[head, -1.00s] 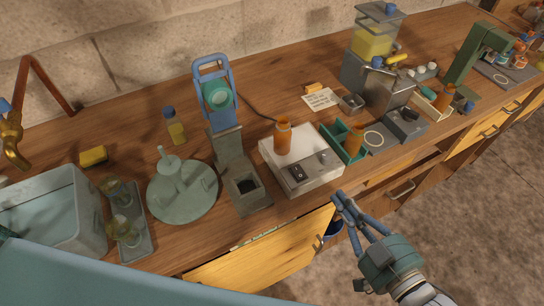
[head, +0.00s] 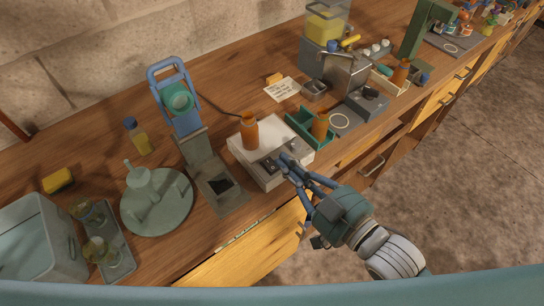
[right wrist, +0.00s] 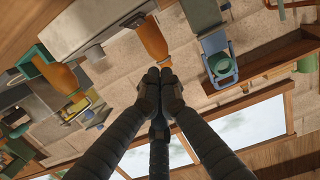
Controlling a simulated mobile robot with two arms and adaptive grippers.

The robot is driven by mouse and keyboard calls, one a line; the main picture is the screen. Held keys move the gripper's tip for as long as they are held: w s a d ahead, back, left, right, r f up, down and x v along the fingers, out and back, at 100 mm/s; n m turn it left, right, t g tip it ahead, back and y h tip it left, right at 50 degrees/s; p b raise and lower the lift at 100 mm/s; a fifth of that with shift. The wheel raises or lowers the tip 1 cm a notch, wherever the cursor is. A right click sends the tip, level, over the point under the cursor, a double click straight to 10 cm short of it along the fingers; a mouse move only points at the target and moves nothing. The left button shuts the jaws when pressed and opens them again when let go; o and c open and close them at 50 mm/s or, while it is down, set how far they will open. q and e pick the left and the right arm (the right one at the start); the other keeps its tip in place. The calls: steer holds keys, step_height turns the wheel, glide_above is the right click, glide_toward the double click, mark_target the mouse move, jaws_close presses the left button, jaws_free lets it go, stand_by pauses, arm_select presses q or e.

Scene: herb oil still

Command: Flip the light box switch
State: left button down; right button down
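The light box (head: 278,134) is a flat white box on the wooden bench, with an amber bottle (head: 250,132) standing on it. Its dark switch (head: 268,166) is on the grey front panel, just left of my right fingertips. My right gripper (head: 285,160) reaches in from the lower right, fingertips at that panel; whether they touch it I cannot tell. In the right wrist view the fingertips (right wrist: 159,75) are together and empty, with the light box (right wrist: 80,22) and the amber bottle (right wrist: 151,40) beyond. The box's knob is partly hidden in the head view. My left gripper is not in view.
A grey stand with a blue frame (head: 205,165) is left of the light box. A green tray (head: 300,122) with another amber bottle (head: 320,125) is on its right. A note card (head: 283,90) lies behind.

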mark_target(272, 167)
steer(key=x, duration=0.2)
steer(key=p+x, duration=0.1)
steer(key=x, duration=0.1)
steer(key=shift+w+r, duration=0.1)
steer(key=shift+r, duration=0.1)
steer(key=f, duration=0.2)
steer(key=w+a+f, duration=0.1)
steer(key=shift+f, duration=0.75)
